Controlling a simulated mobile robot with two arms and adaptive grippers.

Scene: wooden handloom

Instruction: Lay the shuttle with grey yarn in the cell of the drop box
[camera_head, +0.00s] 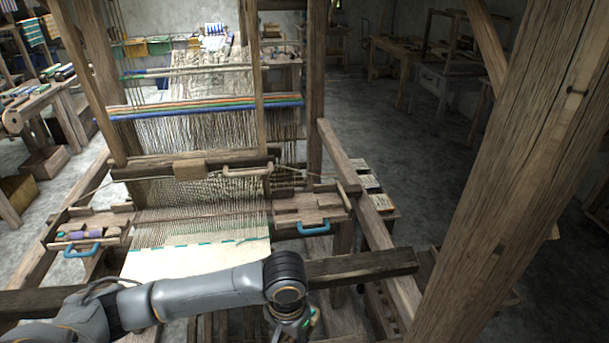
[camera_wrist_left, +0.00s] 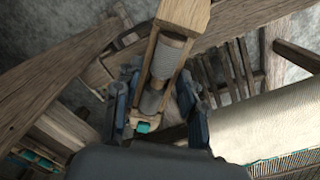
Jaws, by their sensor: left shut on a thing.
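My left gripper (camera_wrist_left: 156,105) is shut on the wooden shuttle (camera_wrist_left: 183,14), one finger on each side. Its grey yarn (camera_wrist_left: 168,58) faces the wrist camera. The shuttle's near end is partly hidden by my gripper. In the head view my left arm reaches from the left to the front of the loom and its wrist bends down at the bottom edge; the jaws and shuttle are not clearly visible there. A wooden drop box (camera_head: 308,203) with a blue handle is right of the warp. Another drop box (camera_head: 88,232) with a blue handle and several coloured pieces is on the left. My right gripper is not in view.
The loom's front beam (camera_head: 362,266) lies behind my wrist. A thick wooden post (camera_head: 515,170) rises at the right. Pale cloth (camera_head: 190,258) and the warp (camera_head: 200,212) lie between the boxes. A small stand with cards (camera_head: 368,183) is beyond the right box.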

